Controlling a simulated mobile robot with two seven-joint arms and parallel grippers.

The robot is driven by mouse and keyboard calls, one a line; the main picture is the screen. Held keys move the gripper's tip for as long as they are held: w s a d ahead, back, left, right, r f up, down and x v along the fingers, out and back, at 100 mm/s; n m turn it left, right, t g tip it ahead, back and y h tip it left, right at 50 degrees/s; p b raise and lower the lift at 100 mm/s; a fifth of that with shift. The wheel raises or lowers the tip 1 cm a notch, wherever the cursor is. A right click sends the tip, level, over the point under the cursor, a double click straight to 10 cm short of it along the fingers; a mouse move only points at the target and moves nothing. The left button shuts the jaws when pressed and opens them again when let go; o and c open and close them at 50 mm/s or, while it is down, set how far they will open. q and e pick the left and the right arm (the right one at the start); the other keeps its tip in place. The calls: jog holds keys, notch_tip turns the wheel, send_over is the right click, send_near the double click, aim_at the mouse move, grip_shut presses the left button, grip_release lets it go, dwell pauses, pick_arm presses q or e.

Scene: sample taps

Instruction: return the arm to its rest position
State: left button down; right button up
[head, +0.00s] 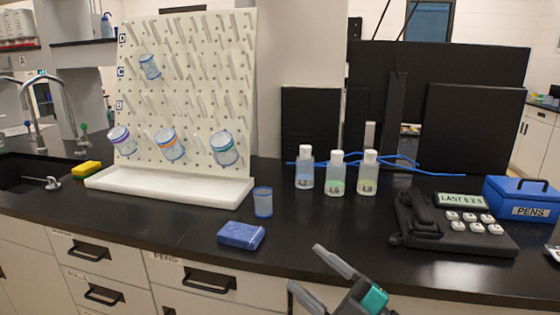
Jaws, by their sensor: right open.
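My right gripper (305,268) shows at the bottom centre of the head view, in front of the counter's front edge. Its two grey fingers are spread apart and point up and to the left, with nothing between them. A teal part shows on its body. It is apart from the blue box-shaped pad (241,235) lying on the counter behind and to its left. The rest of my right arm is cut off by the lower edge. My left gripper is not in view.
A pegboard rack (190,60) holds several cups. A clear cup (263,202), bottles (336,178), a black phone (450,228) and a blue pens box (520,198) stand on the black counter (330,232). A sink is at left. Drawer handles (210,281) stick out below.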

jog(key=s+d+f+m+t+h+p, duration=0.25)
jog(key=d+f+m+h, duration=0.45)
jog(key=f+m+h, duration=0.45)
jog(key=s+d+f+m+g+h, duration=0.3)
jog(key=s+d+f+m+g, duration=0.2)
jog(key=s+f, duration=0.7)
jog(key=shift+s+f+m+h+p, duration=0.4)
jog(key=shift+s+m, duration=0.2)
jog(key=shift+m, duration=0.25)
